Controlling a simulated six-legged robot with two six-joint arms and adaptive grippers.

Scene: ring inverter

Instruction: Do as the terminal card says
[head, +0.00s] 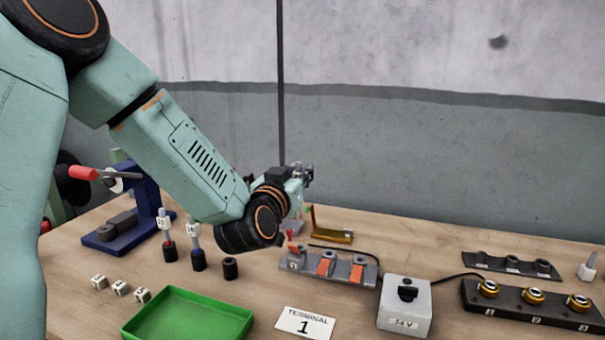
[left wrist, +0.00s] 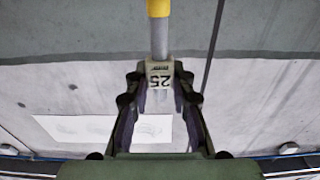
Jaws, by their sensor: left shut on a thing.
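A white terminal card (head: 305,323) reads "TERMINAL 1" and lies at the table's front. My left gripper (head: 305,174) is raised above the back of the table, and its fingers are small and partly hidden by the wrist in the head view. In the left wrist view, my left gripper (left wrist: 160,95) is shut on a grey piece marked 25 (left wrist: 160,72), with a grey shaft and yellow end pointing away. Two similar pieces, one with a red band (head: 167,238) and one with a blue band (head: 195,242), stand upright in black holders. A third holder (head: 230,268) looks empty. My right gripper is not in view.
A black strip (head: 530,306) with several brass-ringed posts numbered from 1 is at right. A grey switch box (head: 404,308) stands beside it. A grey block with orange levers (head: 330,266) is mid-table. A green tray (head: 187,318), small white cubes (head: 121,288) and a blue press (head: 120,232) are left.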

